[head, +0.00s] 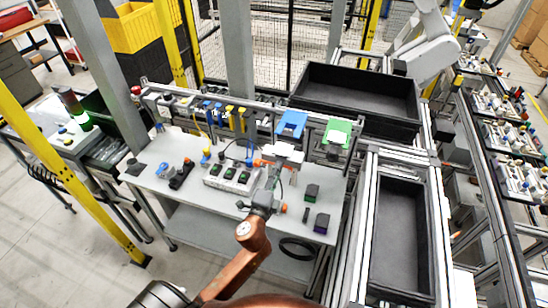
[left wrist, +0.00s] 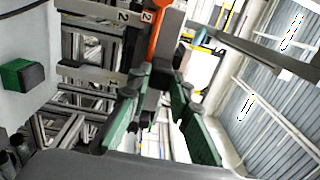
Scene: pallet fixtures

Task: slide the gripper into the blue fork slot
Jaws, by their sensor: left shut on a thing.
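The blue fork slot piece (head: 291,124) stands at the back right of the workbench, above a white block (head: 284,153). A green piece (head: 337,133) like it stands to its right. My left gripper (head: 272,172) is in front of and below the blue piece and apart from it. In the left wrist view, its green-padded fingers (left wrist: 156,112) are shut on a dark part, with an orange piece (left wrist: 166,35) just beyond. The fingers partly hide what is held, and I cannot tell its full shape. My right gripper is not in view.
The workbench (head: 185,205) carries a white box with green-lit switches (head: 229,177) and small dark blocks (head: 312,192) on the right. Black bins (head: 345,90) stand behind, and another (head: 398,235) on the right. A rail with hanging tools (head: 222,110) runs along the back.

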